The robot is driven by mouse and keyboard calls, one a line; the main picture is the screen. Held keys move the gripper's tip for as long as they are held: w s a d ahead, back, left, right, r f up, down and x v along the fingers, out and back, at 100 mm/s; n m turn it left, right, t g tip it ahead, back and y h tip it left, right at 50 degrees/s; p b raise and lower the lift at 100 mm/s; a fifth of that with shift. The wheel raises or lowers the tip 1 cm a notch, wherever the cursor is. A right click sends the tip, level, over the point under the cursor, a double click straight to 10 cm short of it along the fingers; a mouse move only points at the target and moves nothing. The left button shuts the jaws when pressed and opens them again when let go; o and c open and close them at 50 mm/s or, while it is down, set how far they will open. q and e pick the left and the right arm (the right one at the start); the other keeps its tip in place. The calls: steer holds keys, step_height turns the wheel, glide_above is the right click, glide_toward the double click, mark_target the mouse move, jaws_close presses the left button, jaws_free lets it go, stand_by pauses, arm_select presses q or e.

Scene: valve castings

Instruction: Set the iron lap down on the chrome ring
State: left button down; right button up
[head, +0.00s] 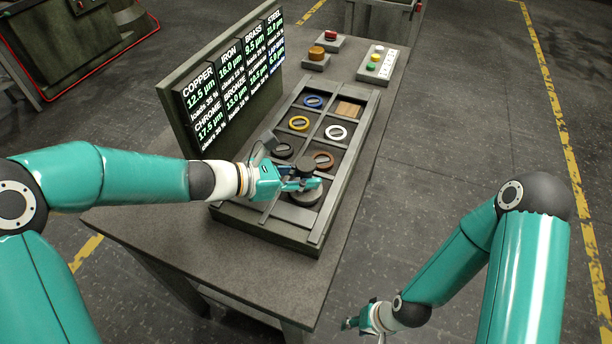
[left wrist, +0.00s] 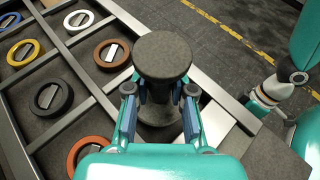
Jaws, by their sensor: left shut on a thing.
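My left gripper (head: 312,183) is shut on a dark grey, spool-shaped lap (head: 304,167), which I take for the iron lap. In the left wrist view the lap (left wrist: 163,58) stands upright between the two fingers (left wrist: 157,95), its round top towards the camera. It is over the near right compartment of the tray; whether its base touches the floor there is unclear. No ring shows clearly as chrome; a white ring (head: 336,132) lies two rows up in the right column. Anything under the lap is hidden. My right gripper (head: 354,323) is low, beside the table's front; its fingers are too small to judge.
A display (head: 225,85) stands left. Button boxes (head: 378,63) are behind.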

arm_select(q)
steer(key=c, duration=0.9)
jaws_free()
steer(key=shift+f, duration=0.15)
steer(key=v, duration=1.2)
